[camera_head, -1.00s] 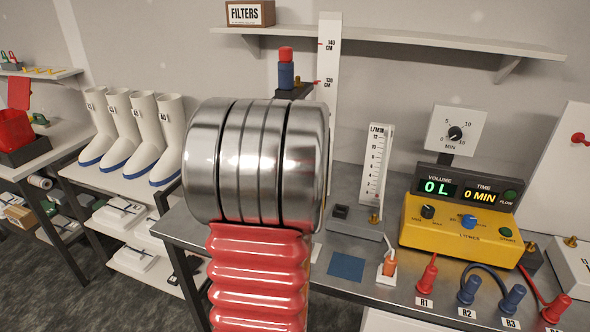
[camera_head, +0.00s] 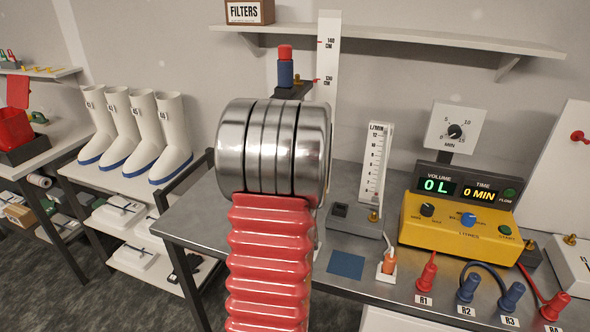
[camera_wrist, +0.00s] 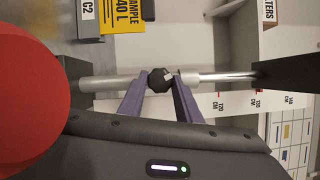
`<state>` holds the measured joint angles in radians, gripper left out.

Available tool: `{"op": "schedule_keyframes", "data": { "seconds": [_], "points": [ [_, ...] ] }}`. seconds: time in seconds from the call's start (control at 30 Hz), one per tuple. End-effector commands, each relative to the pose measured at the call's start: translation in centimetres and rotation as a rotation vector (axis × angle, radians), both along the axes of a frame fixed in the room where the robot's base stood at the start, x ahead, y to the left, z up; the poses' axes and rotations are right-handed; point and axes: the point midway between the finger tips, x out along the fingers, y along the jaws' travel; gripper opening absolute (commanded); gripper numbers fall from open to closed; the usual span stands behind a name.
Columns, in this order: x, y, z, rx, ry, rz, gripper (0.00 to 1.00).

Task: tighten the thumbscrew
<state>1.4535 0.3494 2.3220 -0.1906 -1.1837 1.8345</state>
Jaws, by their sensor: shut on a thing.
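In the wrist view the black thumbscrew knob (camera_wrist: 160,81) sits on a bright metal rod (camera_wrist: 222,77) that runs across the picture. The two purple fingers of my gripper (camera_wrist: 161,86) stand on either side of the knob and are shut on it. A white height scale (camera_head: 327,60) with centimetre marks stands upright on the bench in the head view. A bracket (camera_head: 293,91) beside it carries a blue and red piece (camera_head: 286,70). In the head view my arm hides the lower part of the scale, and the fingers and knob do not show.
A yellow control box (camera_head: 455,232) stands on the metal bench (camera_head: 195,232), with a flow gauge (camera_head: 374,165) to its left. Red and blue plugs (camera_head: 467,289) line the front. A shelf (camera_head: 400,39) holds a filters box (camera_head: 249,12). White boots (camera_head: 134,135) stand at left.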

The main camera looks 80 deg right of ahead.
Motion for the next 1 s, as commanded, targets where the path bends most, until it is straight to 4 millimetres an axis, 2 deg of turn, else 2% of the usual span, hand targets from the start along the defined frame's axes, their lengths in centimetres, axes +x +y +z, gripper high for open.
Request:
{"op": "schedule_keyframes", "data": {
  "seconds": [0.03,0.3,0.33,0.57,0.87,1.0],
  "points": [
    [-0.22,0.11,-0.69,0.016,0.000,-0.005,0.08],
    [-0.24,0.11,-0.72,0.017,0.001,-0.006,0.08],
    [-0.24,0.11,-0.72,0.017,0.001,-0.006,0.32],
    [-0.14,0.06,-0.44,0.010,0.001,-0.003,0.48],
    [-0.10,0.12,-0.23,0.005,0.000,-0.002,0.49],
    [-0.32,0.83,-0.27,0.005,0.000,-0.002,0.49]
  ]
}}
